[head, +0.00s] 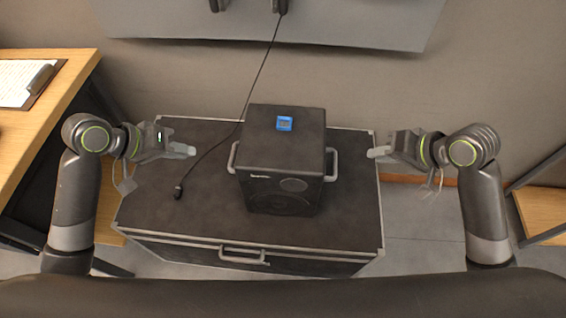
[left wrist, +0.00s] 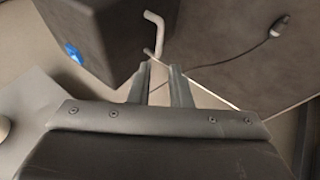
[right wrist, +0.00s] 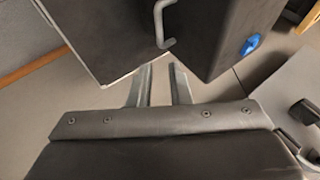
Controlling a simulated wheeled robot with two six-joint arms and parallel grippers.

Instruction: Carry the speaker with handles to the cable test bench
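The black speaker (head: 284,155) stands upright on a dark case, with a blue label on its top and a pale handle on each side. My left gripper (head: 188,150) is open and empty, apart from the speaker's left handle (head: 233,157). That handle also shows beyond its fingers in the left wrist view (left wrist: 155,32). My right gripper (head: 374,153) is open and empty, apart from the right handle (head: 333,164). That handle shows ahead of its fingers in the right wrist view (right wrist: 160,22). I cannot tell which surface is the cable test bench.
The dark flight case (head: 150,215) has metal edges and a front handle. A black cable (head: 215,145) with a plug lies left of the speaker. A wooden table (head: 75,75) with a clipboard is at the left; a wooden shelf (head: 540,212) is at the right. A grey panel hangs behind.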

